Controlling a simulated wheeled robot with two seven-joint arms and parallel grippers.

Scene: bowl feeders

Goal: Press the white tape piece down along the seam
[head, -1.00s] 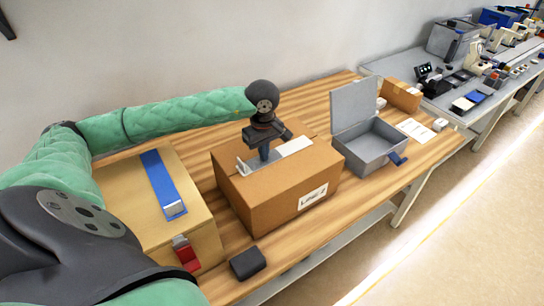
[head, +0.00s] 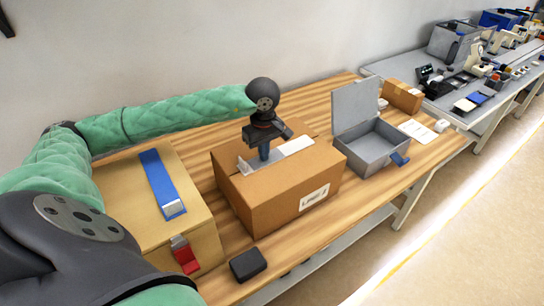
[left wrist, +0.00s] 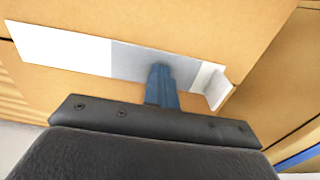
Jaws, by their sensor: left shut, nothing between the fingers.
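The tape piece (head: 296,146) lies across the top of the closed cardboard box (head: 243,191). It also shows in the left wrist view (left wrist: 62,48), with a long white part, a grey stretch in the middle and a short white end whose tip bends up by the box edge. My left gripper (head: 264,157) points down over the tape, shut and empty. Its blue fingers (left wrist: 162,72) end at the grey stretch and look to be touching it. The seam under the tape is hidden. My right gripper is not in view.
A tan box (head: 120,205) with a blue strip (head: 160,181) and a red-handled part (head: 184,255) is at the left. A black block (head: 248,264) lies in front. A grey metal box (head: 370,150) with its lid up stands at the right. Another bench (head: 400,65) is beyond.

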